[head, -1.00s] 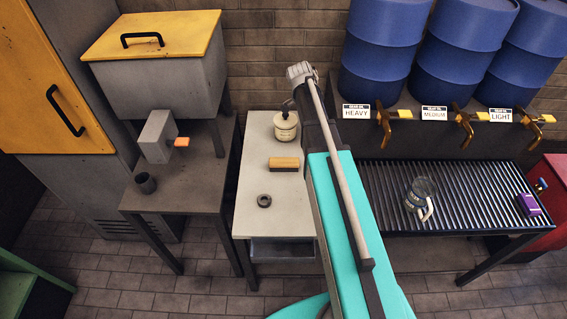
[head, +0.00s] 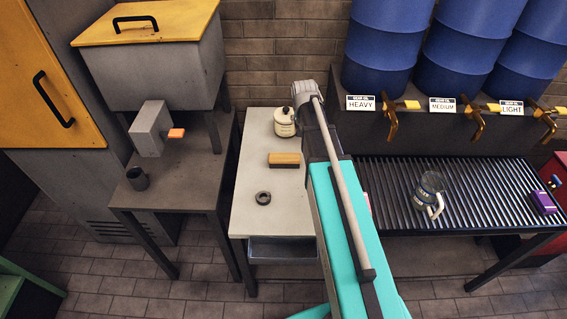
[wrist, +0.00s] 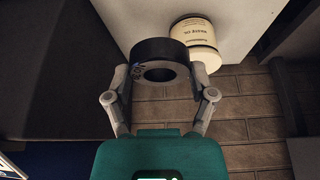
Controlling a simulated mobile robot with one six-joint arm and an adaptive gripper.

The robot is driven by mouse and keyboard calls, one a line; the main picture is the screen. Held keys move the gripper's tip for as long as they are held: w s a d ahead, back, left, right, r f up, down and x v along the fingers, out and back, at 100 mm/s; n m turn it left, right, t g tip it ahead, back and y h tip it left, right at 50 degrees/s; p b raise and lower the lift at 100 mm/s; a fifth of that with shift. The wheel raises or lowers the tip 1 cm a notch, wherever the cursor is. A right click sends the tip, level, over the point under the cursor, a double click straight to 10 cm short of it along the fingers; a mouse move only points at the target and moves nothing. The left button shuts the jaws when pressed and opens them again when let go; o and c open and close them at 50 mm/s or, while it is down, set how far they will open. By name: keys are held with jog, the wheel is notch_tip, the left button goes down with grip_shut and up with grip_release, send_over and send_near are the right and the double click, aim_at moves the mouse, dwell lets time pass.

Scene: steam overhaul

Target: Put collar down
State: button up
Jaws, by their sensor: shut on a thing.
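My gripper (wrist: 167,76) is shut on a dark ring-shaped collar (wrist: 160,50) with faint marks on its side, seen in the wrist view. The collar sits between the two fingers, its hole showing. In the head view my gripper and the held collar are hidden behind my arm. A second dark ring (head: 263,198) lies on the pale bench (head: 262,221), left of my arm.
A cream can (head: 285,123) and a wood-backed block (head: 284,160) stand on the bench; the can also shows in the wrist view (wrist: 195,40). A dark cup (head: 137,179) is at left.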

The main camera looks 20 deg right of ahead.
aim_at(297, 123)
jog(key=n, duration=0.1)
jog(key=f+n+b, duration=0.1)
jog(key=a+f+n+y, duration=0.1)
jog(key=shift+w+f+t+b, duration=0.2)
jog(key=shift+w+t+b, duration=0.1)
jog(key=shift+w+b, duration=0.1)
jog(key=shift+w+a+f+n+y+b, duration=0.1)
jog(key=shift+a+f+n+y+b, duration=0.15)
jog(key=shift+n, duration=0.35)
jog(key=shift+a+f+n+y+b, duration=0.15)
jog(key=shift+a+f+n+y, duration=0.1)
jog(key=shift+n, duration=0.35)
jog(key=shift+r, duration=0.1)
jog(key=w+a+f+b, duration=0.2)
jog(key=a, duration=0.1)
jog(key=w+a+f+b, duration=0.2)
jog(key=a+f+b, duration=0.1)
jog(key=w+a+f+b, duration=0.2)
jog(key=a+f, duration=0.1)
jog(key=a, duration=0.1)
jog(key=shift+b, duration=0.4)
jog(key=shift+w+a+f+b, duration=0.3)
jog(key=shift+a+f+b, duration=0.25)
jog(key=shift+a+b, duration=0.1)
